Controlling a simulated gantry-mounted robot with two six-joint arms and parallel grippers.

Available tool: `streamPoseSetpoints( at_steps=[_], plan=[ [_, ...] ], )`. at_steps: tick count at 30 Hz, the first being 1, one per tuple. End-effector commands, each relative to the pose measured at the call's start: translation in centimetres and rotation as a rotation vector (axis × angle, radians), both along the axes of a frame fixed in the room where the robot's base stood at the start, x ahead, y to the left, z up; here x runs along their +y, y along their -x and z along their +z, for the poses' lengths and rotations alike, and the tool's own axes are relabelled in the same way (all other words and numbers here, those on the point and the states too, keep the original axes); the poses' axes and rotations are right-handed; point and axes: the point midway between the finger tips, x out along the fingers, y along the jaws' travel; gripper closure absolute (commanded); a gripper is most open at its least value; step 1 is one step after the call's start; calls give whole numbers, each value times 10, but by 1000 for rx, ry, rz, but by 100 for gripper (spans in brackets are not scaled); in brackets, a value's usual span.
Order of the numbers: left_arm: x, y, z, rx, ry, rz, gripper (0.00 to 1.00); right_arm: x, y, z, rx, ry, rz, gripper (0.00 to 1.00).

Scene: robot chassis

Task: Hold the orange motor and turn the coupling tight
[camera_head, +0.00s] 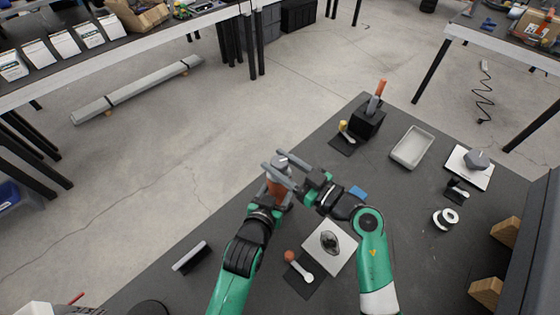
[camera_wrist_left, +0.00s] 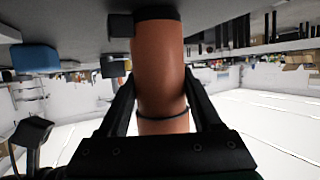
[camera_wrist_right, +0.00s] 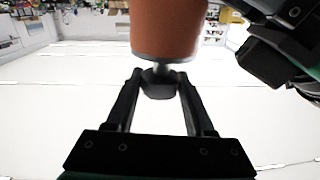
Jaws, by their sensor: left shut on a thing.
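The orange motor (camera_head: 276,189) stands near the table's left edge. My left gripper (camera_wrist_left: 160,85) is shut on its orange body, which also fills the upper middle of the left wrist view (camera_wrist_left: 158,55). The grey coupling (camera_head: 281,160) is at the motor's end; in the right wrist view the dark coupling (camera_wrist_right: 158,86) sits on a short shaft against the orange body. My right gripper (camera_head: 287,167) has its fingers apart, one on each side of the coupling. Its fingertips are very close to the coupling, and firm contact does not show.
A white plate with a dark part (camera_head: 329,243) and an orange-tipped tool (camera_head: 299,265) lie near my arms. A black holder (camera_head: 367,120), a grey tray (camera_head: 412,147), a white plate with a grey knob (camera_head: 469,168) and a white spool (camera_head: 445,217) stand farther right.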

Motion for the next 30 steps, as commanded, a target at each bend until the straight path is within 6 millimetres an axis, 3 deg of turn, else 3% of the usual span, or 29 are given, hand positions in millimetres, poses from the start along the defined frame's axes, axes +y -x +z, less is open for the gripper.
streamPoseSetpoints(
  at_steps=[1, 6, 11, 21, 30],
  plan=[
    [1, 2, -7, 15, -5, 0, 100, -2, -1, -1, -1, 1, -6, 72],
    [1, 2, -7, 15, -5, 0, 100, -3, -2, -1, -1, 1, -8, 100],
    [1, 2, -7, 15, -5, 0, 100, -2, -1, -3, 3, 7, -35, 100],
    [1, 2, -7, 15, -5, 0, 100, -1, -1, -4, 11, 16, -292, 100],
    [1, 2, -7, 15, -5, 1, 100, -2, 0, -4, 11, 17, -417, 100]
  ],
)
